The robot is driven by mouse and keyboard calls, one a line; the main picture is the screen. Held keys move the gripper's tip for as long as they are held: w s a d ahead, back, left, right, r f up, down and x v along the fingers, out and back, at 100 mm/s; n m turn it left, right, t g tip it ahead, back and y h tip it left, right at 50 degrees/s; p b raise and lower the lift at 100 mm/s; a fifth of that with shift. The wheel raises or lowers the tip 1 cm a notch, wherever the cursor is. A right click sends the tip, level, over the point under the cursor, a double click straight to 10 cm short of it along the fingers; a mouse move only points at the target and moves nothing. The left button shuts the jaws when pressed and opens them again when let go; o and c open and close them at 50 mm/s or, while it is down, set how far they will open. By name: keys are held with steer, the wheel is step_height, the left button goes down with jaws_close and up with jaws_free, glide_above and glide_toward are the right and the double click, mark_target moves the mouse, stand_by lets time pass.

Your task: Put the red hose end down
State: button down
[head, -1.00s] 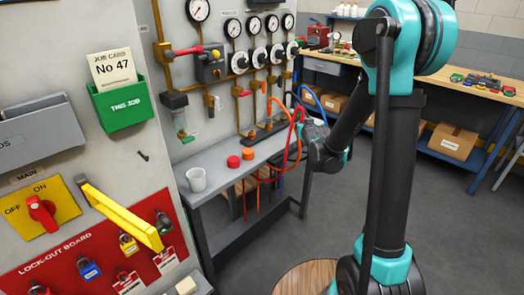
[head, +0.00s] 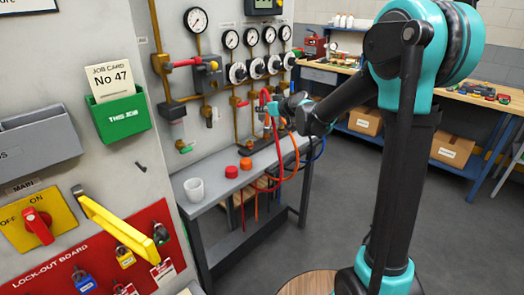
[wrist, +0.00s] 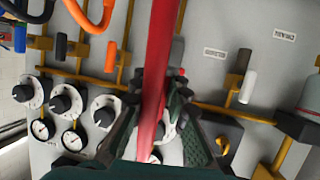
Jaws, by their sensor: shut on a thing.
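My gripper (wrist: 160,105) is shut on the red hose (wrist: 158,62), which runs between its two dark fingers in the wrist view. In the head view my gripper (head: 274,106) is small, above the far end of the grey bench and close to the pipe panel. The red hose (head: 266,93) bends up beside it there, and a red length hangs down in front of the bench. The exact hose end is hidden by the fingers or too small to tell.
The grey bench (head: 218,182) holds a white cup (head: 194,189), a red cap (head: 231,172) and an orange cap (head: 246,163). Orange (wrist: 90,18) and blue (wrist: 20,38) hoses hang beside the red one. Gauges, valves and brass pipes crowd the panel (head: 228,22). The floor right of the bench is clear.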

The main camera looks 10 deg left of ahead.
step_height(320, 180, down, 17)
steer(key=shift+r, duration=0.1)
stand_by(0.4)
steer(key=shift+f, duration=0.45)
steer(key=shift+f, duration=0.1)
steer(key=c, duration=1.5)
jaws_free()
